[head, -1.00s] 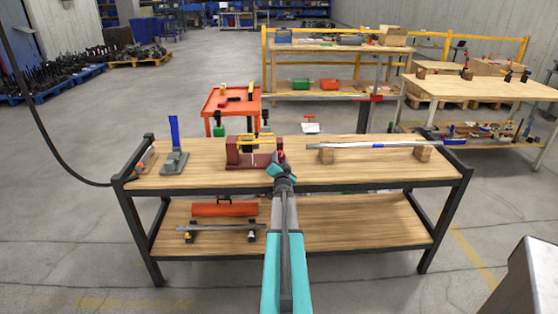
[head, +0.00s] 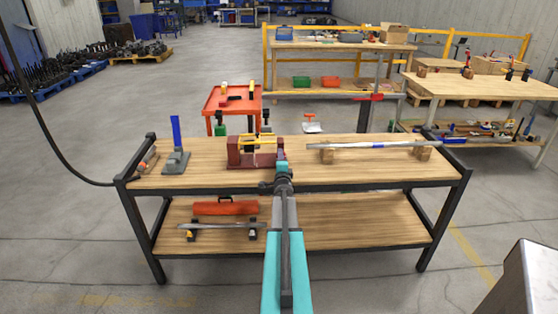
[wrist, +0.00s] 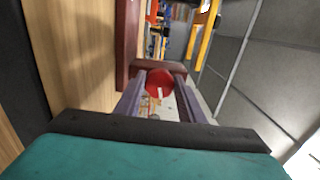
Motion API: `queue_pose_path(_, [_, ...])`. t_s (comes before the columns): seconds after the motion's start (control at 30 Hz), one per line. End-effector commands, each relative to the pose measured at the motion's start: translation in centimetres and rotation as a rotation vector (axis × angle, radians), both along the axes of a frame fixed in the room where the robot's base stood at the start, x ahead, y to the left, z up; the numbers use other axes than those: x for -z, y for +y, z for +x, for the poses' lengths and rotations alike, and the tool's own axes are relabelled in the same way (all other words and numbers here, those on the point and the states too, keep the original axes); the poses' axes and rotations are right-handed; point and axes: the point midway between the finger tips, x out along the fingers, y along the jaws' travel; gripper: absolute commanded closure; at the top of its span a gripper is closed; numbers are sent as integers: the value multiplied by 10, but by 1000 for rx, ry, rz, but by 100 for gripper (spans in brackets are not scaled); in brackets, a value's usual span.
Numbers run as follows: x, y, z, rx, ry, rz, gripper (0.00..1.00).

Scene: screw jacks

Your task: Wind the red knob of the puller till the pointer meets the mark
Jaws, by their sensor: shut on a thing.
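The puller (head: 247,157) is a dark red frame with yellow parts on the workbench, left of its middle. In the wrist view its dark red body (wrist: 127,35) runs up the picture. The red knob (wrist: 160,82), with a pale stripe on its face, sits between the two fingers of my gripper (wrist: 157,92). The fingers are shut on the knob from both sides. In the head view my arm hides the knob and my gripper (head: 281,160) is at the puller's right end. I cannot make out the pointer or the mark.
A grey stand with a blue upright (head: 176,146) is at the bench's left. A long bar on wooden blocks (head: 372,145) lies on the right. A red toolbox (head: 225,207) is on the lower shelf. Bare wood (head: 340,175) lies right of my arm.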

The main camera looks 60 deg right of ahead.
Motion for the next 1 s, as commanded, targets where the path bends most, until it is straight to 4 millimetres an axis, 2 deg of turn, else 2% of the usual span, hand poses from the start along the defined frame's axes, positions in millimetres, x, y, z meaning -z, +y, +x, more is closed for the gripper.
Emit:
queue_pose_path(0.03, [-7,-5,-3,6,-26,5,87])
queue_pose_path(0.67, [-6,-5,-4,6,-77,42,87])
queue_pose_path(0.7, [-6,-5,-4,6,-77,42,60])
queue_pose_path(0.77, [-5,-5,-3,5,-76,42,49])
queue_pose_path(0.8, [-5,-4,-3,4,-75,43,46])
queue_pose_path(1.0, [-3,-2,-2,2,-71,45,46])
